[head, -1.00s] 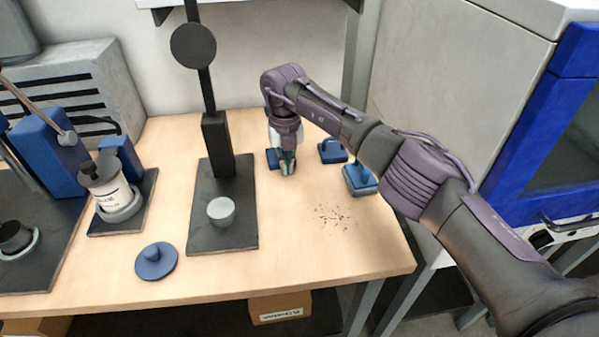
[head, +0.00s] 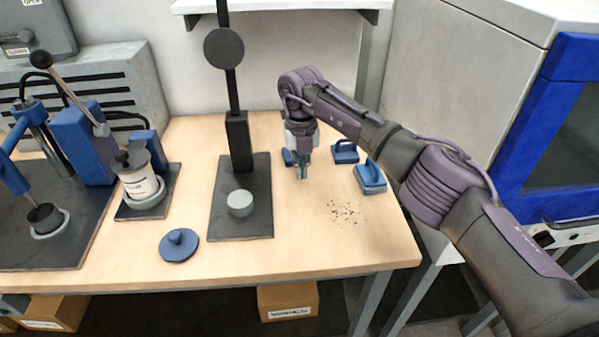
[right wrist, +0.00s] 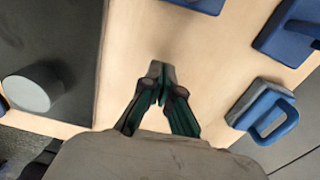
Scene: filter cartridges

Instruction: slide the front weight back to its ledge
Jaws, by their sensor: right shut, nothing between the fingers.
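Three blue pieces are at the right part of the table. The front one, a block with a loop handle (head: 369,180), looks like the front weight; it also shows in the right wrist view (right wrist: 262,108). Behind it is a similar blue piece (head: 345,153), also in the right wrist view (right wrist: 288,36). A third blue piece (head: 287,157) is partly hidden by my right gripper. My right gripper (head: 303,174) points down over bare wood, left of the front block and apart from it. Its fingertips (right wrist: 160,72) are together and empty. I cannot make out which part is the ledge. My left gripper is not in view.
A dark stand (head: 240,185) with a grey cup (head: 240,203) is left of my right gripper. A blue knobbed lid (head: 179,246) lies in front. Dark specks (head: 345,212) lie near the front block. A lever press (head: 80,145) and a white canister (head: 138,182) are further left.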

